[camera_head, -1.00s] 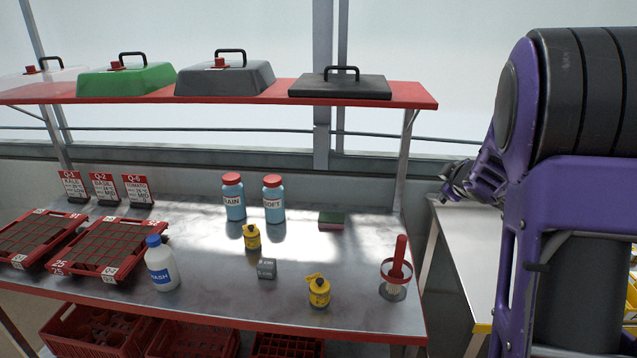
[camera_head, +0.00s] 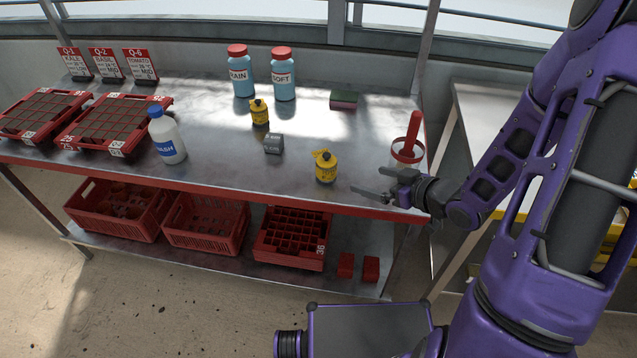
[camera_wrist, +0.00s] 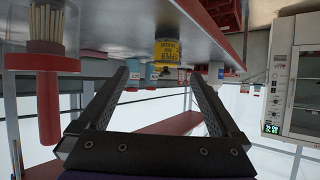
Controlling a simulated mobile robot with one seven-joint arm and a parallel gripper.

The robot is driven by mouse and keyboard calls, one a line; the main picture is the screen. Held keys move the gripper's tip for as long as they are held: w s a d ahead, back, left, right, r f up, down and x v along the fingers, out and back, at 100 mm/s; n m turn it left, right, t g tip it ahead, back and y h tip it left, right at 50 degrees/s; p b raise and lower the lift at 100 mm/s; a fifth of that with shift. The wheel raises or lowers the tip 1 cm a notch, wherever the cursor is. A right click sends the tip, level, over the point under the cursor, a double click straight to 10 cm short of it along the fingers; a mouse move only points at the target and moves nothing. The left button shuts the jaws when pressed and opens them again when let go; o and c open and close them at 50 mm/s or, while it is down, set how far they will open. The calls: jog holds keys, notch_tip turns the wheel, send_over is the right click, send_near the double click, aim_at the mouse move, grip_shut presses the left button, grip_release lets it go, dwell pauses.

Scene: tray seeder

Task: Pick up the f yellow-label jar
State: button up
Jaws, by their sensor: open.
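Two small yellow jars stand on the metal bench. The nearer yellow jar (camera_head: 326,168), with a yellow tag on top, is near the front edge. The other yellow jar (camera_head: 259,112) stands farther back and to the left. My gripper (camera_head: 358,180) is open and empty at the bench's front edge, just right of the nearer jar and apart from it. In the wrist view, which is upside down, a yellow-labelled jar (camera_wrist: 167,50) appears beyond and between the open fingers (camera_wrist: 158,76). Its label is only partly readable.
Red crates (camera_head: 205,222) sit on the lower shelf.

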aim_at(334, 166)
jog(key=shift+n+t+y, duration=0.3)
jog(key=shift+t+y, duration=0.1)
jog(key=shift+y, duration=0.1)
jog(key=x, duration=0.4)
jog(key=b+x, duration=0.1)
jog(key=x, duration=0.3)
jog(key=a+b+x, duration=0.1)
jog(key=x, duration=0.3)
jog(key=shift+w+a+r, duration=0.1)
jog(key=shift+a+r, duration=0.1)
jog(key=shift+r, duration=0.05)
jog(key=x, duration=0.5)
jog(key=shift+s+f+b, duration=0.25)
jog(key=shift+b, duration=0.15)
jog(key=shift+w+a, duration=0.2)
jog(key=shift+w, duration=0.05)
jog(key=c, duration=1.5)
